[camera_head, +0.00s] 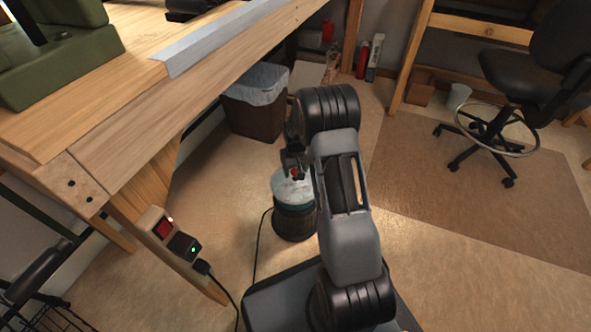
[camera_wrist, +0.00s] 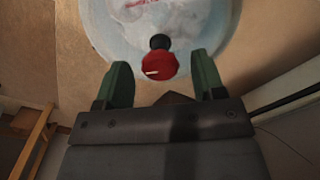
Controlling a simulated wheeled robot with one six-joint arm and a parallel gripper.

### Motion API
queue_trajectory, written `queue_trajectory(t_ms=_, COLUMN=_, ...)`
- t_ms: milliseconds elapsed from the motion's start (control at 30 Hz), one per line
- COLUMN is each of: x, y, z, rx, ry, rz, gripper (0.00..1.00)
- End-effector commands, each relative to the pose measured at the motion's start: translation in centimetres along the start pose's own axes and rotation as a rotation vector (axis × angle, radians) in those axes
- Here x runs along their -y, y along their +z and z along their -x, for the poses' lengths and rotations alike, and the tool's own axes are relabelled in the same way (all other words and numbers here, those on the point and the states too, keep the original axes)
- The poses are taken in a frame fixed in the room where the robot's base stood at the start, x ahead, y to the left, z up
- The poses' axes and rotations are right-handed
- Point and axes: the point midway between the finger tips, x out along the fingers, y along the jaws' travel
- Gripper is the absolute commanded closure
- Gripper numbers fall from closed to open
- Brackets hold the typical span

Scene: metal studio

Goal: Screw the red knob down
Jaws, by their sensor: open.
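The red knob (camera_wrist: 159,66) sits on a short black stem at the edge of a pale, bluish round top (camera_wrist: 185,22) in the wrist view. It has a light mark on its face. In the head view the red knob (camera_head: 295,173) is small and partly hidden beside my gripper (camera_head: 291,162). The dark round container (camera_head: 294,222) with the pale top stands on the floor. In the wrist view my gripper (camera_wrist: 160,80) is open, with one green finger on each side of the knob. Gaps show between the fingers and the knob; whether they overlap in depth I cannot tell.
A wooden workbench (camera_head: 150,95) fills the left, with a red switch (camera_head: 164,229) and a black plug box (camera_head: 185,246) on its leg. A black cord (camera_head: 255,240) runs near the container. A lined bin (camera_head: 255,110) stands behind. Open floor and a wheeled stool (camera_head: 500,110) are right.

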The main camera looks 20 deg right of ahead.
Motion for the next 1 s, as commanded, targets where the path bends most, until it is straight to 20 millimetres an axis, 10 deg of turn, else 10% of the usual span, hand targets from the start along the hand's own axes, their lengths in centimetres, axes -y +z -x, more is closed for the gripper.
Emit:
queue_trajectory(t_ms=633, x=0.00, y=0.00, z=0.02, rx=0.000, ry=0.000, rz=0.000, gripper=0.87)
queue_trajectory(t_ms=1000, x=0.01, y=0.04, z=0.18, rx=0.002, ry=0.000, rz=-0.088, gripper=0.87)
